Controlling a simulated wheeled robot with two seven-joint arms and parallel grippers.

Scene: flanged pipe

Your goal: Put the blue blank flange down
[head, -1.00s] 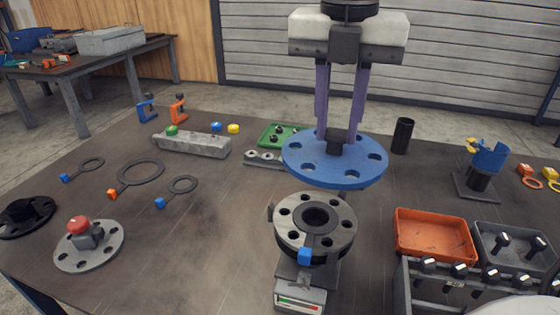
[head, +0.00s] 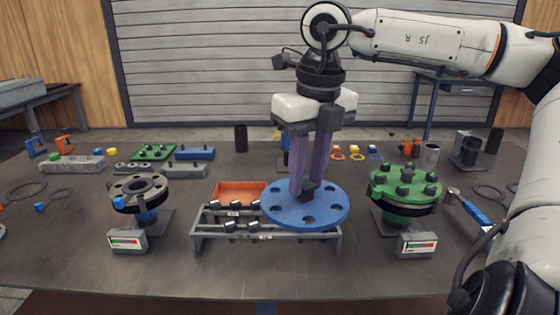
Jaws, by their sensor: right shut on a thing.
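The blue blank flange (head: 285,209) is a round blue disc with holes near its rim and a dark knob in its middle. My right gripper (head: 307,188) points down with its purple fingers shut on that knob. The disc looks level and covers the right part of a grey rack (head: 205,236). I cannot tell whether it touches the rack or hangs just above it. My left gripper is not in view.
A grey pipe flange (head: 140,186) stands at the left and a green flange (head: 404,193) with dark bolts at the right. An orange tray (head: 237,192) sits behind the rack. The table's front strip is clear.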

